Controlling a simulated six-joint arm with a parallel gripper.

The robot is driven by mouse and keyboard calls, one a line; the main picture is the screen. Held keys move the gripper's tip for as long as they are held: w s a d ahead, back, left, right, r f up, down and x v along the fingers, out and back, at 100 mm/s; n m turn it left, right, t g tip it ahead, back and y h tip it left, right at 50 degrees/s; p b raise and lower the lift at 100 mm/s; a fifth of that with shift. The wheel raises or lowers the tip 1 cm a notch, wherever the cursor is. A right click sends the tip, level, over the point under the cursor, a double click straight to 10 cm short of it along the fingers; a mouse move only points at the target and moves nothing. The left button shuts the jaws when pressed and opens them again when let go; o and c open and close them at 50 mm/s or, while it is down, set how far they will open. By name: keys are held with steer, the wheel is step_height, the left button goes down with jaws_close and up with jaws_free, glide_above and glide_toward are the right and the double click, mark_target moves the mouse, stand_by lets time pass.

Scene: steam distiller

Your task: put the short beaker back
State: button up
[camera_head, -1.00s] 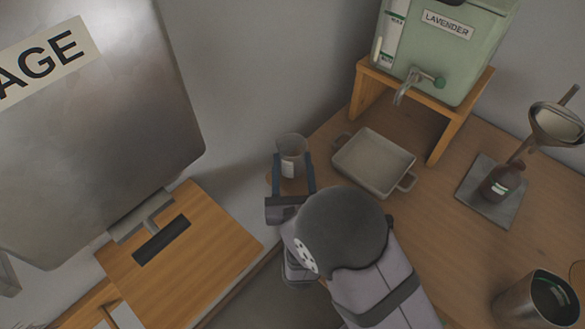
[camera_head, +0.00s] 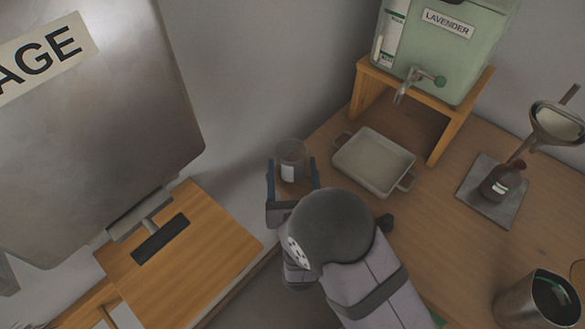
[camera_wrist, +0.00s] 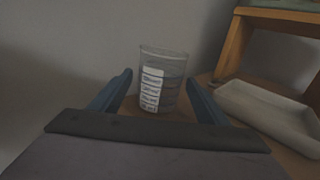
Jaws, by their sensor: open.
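The short beaker (camera_head: 291,160) is clear glass with a white label and stands upright at the back left of the wooden counter, close to the wall. It also shows in the wrist view (camera_wrist: 172,88), where its markings face me. My gripper (camera_head: 293,177) is open, with its blue fingers on either side of the beaker's near part.
A beige tray (camera_head: 375,163) sits close to the right of the beaker. Behind it, a green lavender tank (camera_head: 440,50) with a tap stands on a wooden stand (camera_head: 440,139).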

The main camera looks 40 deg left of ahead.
steer(key=shift+r, duration=0.25)
steer(key=b+v, duration=0.1)
steer(key=v, duration=0.6)
steer(key=shift+s+d+f, duration=0.1)
steer(key=shift+s+d, duration=0.1)
